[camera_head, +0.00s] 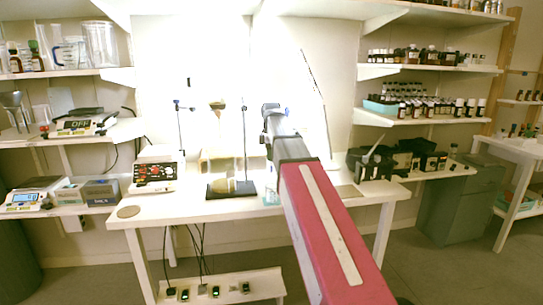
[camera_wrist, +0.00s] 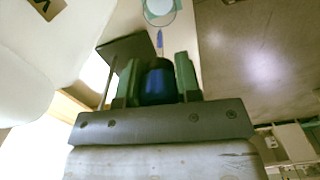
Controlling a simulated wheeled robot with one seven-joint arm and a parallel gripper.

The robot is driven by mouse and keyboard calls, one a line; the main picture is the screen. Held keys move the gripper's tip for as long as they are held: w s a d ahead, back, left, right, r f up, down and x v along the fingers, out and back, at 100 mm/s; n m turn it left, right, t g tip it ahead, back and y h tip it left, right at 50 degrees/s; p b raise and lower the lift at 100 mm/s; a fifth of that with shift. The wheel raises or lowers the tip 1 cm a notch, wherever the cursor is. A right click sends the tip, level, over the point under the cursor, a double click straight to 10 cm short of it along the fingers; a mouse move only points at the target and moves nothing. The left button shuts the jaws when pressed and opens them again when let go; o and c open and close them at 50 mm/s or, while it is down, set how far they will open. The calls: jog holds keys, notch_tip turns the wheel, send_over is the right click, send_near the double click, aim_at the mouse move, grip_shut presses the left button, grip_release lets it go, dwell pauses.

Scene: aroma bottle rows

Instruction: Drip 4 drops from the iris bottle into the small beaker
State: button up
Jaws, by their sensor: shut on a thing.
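My gripper (camera_wrist: 158,82) is shut on a dark bottle with a blue part (camera_wrist: 158,88), held between its two green fingers. I take it for the iris bottle; no label is readable. A small narrow blue shape (camera_wrist: 160,40) shows just beyond the bottle; I cannot tell whether it is a drop or something behind. A round clear rim with a teal patch (camera_wrist: 158,8), likely the small beaker, is at the top of the wrist view, beyond the bottle. In the head view a small teal-tinted vessel (camera_head: 271,197) stands on the table beside my arm. My fingers are hidden there.
The white table (camera_head: 150,209) holds a stand with a dark base (camera_head: 225,190), a red-and-black device (camera_head: 155,175) and a round cork-coloured mat (camera_head: 129,211). Dark boxes (camera_head: 375,165) stand at the right. Shelves of bottles (camera_head: 430,108) line the right wall.

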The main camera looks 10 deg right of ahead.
jog(key=shift+f, duration=0.15)
jog(key=shift+f, duration=1.7)
jog(key=shift+c, duration=0.3)
jog(key=shift+c, duration=1.2)
jog(key=o, duration=0.3)
jog(key=c, duration=0.3)
